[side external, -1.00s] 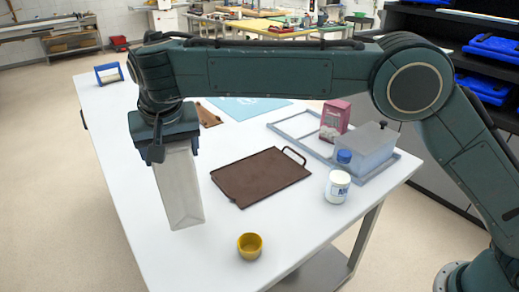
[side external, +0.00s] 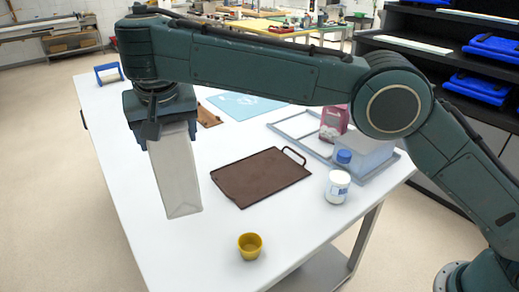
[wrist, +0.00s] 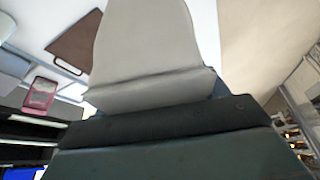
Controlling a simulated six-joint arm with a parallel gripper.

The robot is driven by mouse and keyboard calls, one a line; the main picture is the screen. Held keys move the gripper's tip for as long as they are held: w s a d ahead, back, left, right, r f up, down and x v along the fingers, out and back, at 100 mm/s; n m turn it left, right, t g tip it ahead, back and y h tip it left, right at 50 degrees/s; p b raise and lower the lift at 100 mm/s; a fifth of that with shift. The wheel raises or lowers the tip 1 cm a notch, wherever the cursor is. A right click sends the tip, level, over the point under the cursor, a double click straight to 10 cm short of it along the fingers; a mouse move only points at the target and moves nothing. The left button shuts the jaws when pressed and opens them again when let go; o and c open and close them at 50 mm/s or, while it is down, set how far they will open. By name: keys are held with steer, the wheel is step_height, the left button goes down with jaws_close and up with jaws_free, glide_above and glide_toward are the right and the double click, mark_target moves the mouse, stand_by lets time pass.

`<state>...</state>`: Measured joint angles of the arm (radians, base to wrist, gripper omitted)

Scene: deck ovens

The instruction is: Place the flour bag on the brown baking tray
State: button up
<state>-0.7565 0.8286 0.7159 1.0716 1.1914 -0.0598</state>
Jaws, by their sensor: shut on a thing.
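The flour bag (side external: 174,176) is a tall pale grey-white packet hanging below my gripper (side external: 160,125), which is shut on its upper end. The bag is slightly tilted and held above the left part of the white table. In the wrist view the bag (wrist: 148,45) fills the middle. The brown baking tray (side external: 260,177) is a flat dark plate with a handle at its far right corner. It lies empty on the table, right of the bag. Part of the tray (wrist: 75,38) shows at the upper left of the wrist view. The fingertips are hidden.
A yellow cup (side external: 250,246) stands in front of the tray. A pink box (side external: 333,122) and a grey container (side external: 368,156) stand behind.

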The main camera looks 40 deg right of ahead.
steer(key=shift+w+d+r, duration=0.1)
steer(key=shift+r, duration=0.2)
